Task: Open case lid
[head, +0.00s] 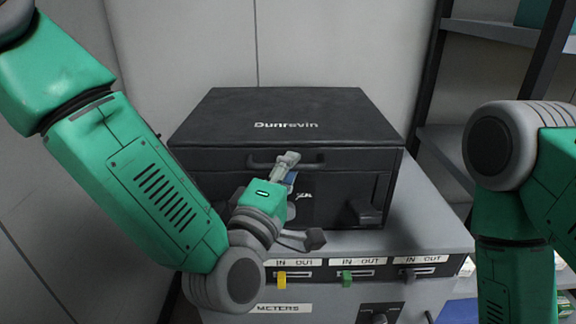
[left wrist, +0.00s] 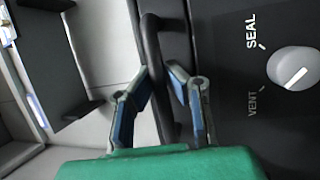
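A black case (head: 285,120) with "Dunrevin" on its closed lid stands on a grey cabinet. A dark bar handle (head: 262,161) runs across the upper front of the case; it also shows in the left wrist view (left wrist: 151,42). My left gripper (head: 291,167) is at the handle. In the left wrist view, its two fingers (left wrist: 159,72) stand apart, one on each side of the handle bar. I cannot tell whether either finger touches the bar. The left hand hides part of the case front. My right gripper is outside the views; only the right arm shows.
The left wrist view shows a grey knob (left wrist: 293,68) marked SEAL and VENT beside the handle. A dark latch (head: 364,212) juts from the case front. The grey cabinet (head: 430,215) has labelled IN/OUT slots with coloured tabs. Shelving stands at the right, a wall behind.

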